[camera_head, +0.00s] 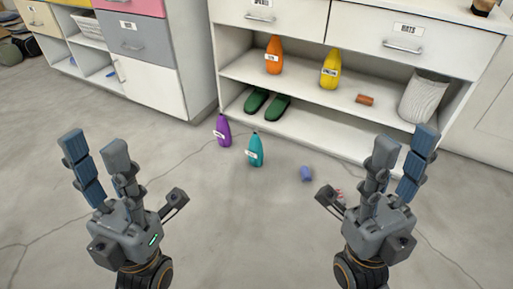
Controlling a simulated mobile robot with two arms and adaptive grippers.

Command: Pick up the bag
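No thing in view is clearly a bag. Dark, soft-looking items (20,45), which could be bags, lie on the floor at the far left edge, partly cut off. A whitish ribbed container (423,98), which may be a bin or a basket, stands at the right end of the cabinet's shelf. My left gripper (130,172) is open and empty at the lower left, fingers pointing up. My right gripper (364,170) is open and empty at the lower right. Both are in front of the cabinet, apart from all objects.
A purple bottle (222,131), a teal bottle (255,151) and a small blue item (306,174) are on the floor before the white cabinet (345,140). Orange (274,56) and yellow (330,69) bottles stand on its shelf, green shoes (267,104) below.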

